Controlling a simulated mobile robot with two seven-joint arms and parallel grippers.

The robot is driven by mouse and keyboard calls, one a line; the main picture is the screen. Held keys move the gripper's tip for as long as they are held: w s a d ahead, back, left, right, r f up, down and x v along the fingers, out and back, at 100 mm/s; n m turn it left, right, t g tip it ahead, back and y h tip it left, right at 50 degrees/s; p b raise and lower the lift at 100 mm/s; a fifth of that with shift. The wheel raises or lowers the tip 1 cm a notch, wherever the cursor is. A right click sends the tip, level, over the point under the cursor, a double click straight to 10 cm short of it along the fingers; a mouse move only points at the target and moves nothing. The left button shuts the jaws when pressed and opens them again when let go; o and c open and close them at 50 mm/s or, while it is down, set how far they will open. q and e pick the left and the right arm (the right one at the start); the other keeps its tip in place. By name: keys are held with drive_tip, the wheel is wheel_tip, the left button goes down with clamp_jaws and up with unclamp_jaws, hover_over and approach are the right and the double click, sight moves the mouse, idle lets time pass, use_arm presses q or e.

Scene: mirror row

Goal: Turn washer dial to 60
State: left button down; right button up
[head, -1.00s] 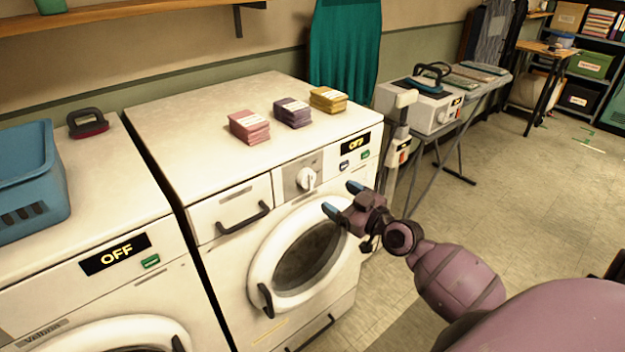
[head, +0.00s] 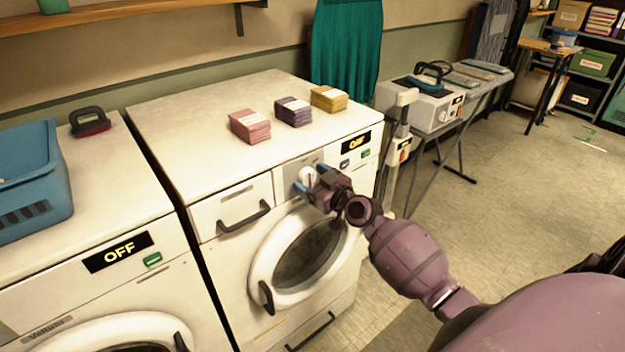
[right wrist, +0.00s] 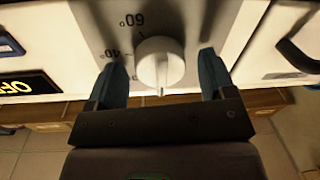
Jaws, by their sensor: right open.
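The white washer dial (head: 307,174) is on the grey panel at the top front of the right-hand washer (head: 180,120). My right gripper (head: 311,179) is at the dial and partly covers it. In the right wrist view, which is upside down, the dial (right wrist: 160,66) sits between the two blue fingers, with a gap on each side. The gripper is open and not closed on the dial. A 60° mark (right wrist: 131,20) and a 40° mark show beside the dial. The washer's display (head: 357,142) reads OFF. My left gripper is not in view.
The round door (head: 263,275) and the drawer handle (head: 244,217) are close to my right gripper. Pink, purple and yellow stacks (head: 293,111) sit on the washer top. Another washer with a blue basket (head: 40,175) is at left. Open floor lies at right.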

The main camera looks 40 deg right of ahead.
drive_tip(key=shift+c, duration=0.3)
drive_tip(key=c, duration=0.9)
drive_tip(key=shift+o, duration=0.2)
